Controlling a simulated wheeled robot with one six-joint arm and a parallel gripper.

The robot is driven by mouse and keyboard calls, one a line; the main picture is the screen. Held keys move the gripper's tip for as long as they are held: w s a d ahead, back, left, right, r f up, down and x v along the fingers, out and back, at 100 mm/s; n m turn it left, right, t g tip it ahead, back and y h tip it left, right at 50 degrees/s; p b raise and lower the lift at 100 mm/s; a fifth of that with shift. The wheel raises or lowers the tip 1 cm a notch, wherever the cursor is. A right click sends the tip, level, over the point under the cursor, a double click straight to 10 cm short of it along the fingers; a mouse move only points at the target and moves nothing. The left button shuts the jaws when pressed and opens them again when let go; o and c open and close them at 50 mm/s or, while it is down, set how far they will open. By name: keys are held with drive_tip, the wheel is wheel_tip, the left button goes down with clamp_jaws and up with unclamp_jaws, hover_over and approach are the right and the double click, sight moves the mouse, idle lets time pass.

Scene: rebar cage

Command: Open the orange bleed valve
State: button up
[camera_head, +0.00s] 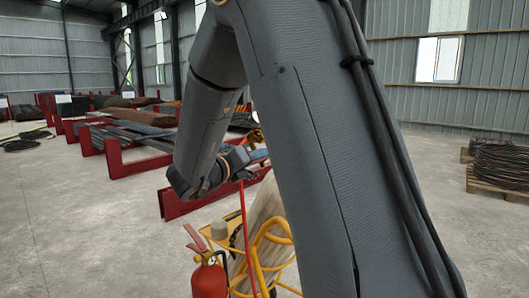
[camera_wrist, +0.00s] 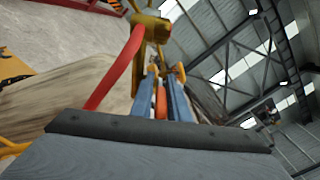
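My gripper (camera_wrist: 164,72) shows two blue fingers that stand a little apart, pointing at a brass-coloured fitting (camera_wrist: 152,28). An orange piece (camera_wrist: 161,102), perhaps the bleed valve's handle, shows in the narrow gap between the fingers. I cannot tell whether the fingers press on it. A red hose (camera_wrist: 117,66) runs down from the fitting, on the left of the fingers. In the head view my gripper (camera_head: 259,155) is small and partly hidden behind my arm, close to the brass fitting (camera_head: 254,135). The orange piece cannot be made out there.
A red fire extinguisher (camera_head: 209,280) and yellow tubing (camera_head: 262,262) stand below my gripper. A pale brown, wood-like piece (camera_wrist: 70,88) lies left of the fingers. Red racks (camera_head: 125,160) with metal stock are behind. Wire coils (camera_head: 500,165) sit on pallets at right.

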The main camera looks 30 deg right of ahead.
drive_tip(key=shift+d, duration=0.25)
clamp_jaws()
idle(1.3)
drive_tip(key=shift+w+a, duration=0.1)
drive_tip(key=shift+w, duration=0.05)
